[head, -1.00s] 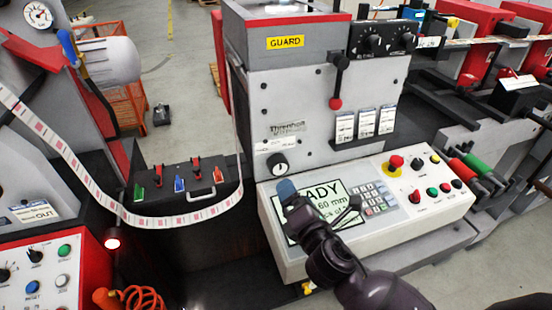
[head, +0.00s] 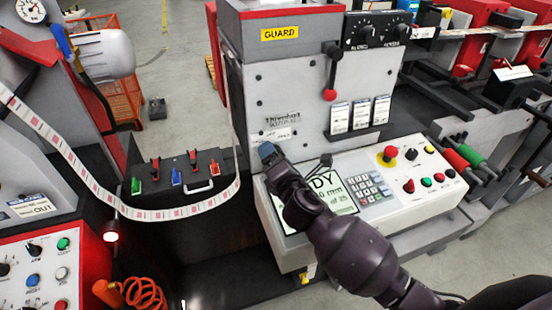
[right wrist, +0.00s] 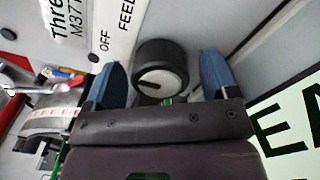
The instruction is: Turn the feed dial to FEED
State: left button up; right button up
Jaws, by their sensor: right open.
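The feed dial (right wrist: 160,68) is a round black knob with a pale face and a dark pointer line, seen between my fingers in the right wrist view. Its pointer aims left there, nearer the OFF word than the FEED word on the white label (right wrist: 110,38). In the head view the label (head: 274,135) shows on the grey machine front, and my gripper hides the dial. My right gripper (head: 268,152) is open, its blue fingers on either side of the dial. I cannot tell whether they touch it. My left gripper is not in view.
The sloped control console (head: 425,190) with a screen, keypad and buttons lies under my right arm. A red-knobbed lever (head: 330,94) hangs above right. A printed label web (head: 180,213) loops down on the left, by a black box with coloured switches (head: 185,180).

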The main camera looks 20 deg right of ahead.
jog(key=c, duration=0.9)
jog(key=shift+m, duration=0.3)
jog(key=m, duration=0.2)
jog(key=shift+m, duration=0.3)
jog(key=m, duration=0.4)
jog(key=shift+p, duration=0.3)
jog(key=shift+m, duration=0.3)
jog(key=shift+f, duration=0.1)
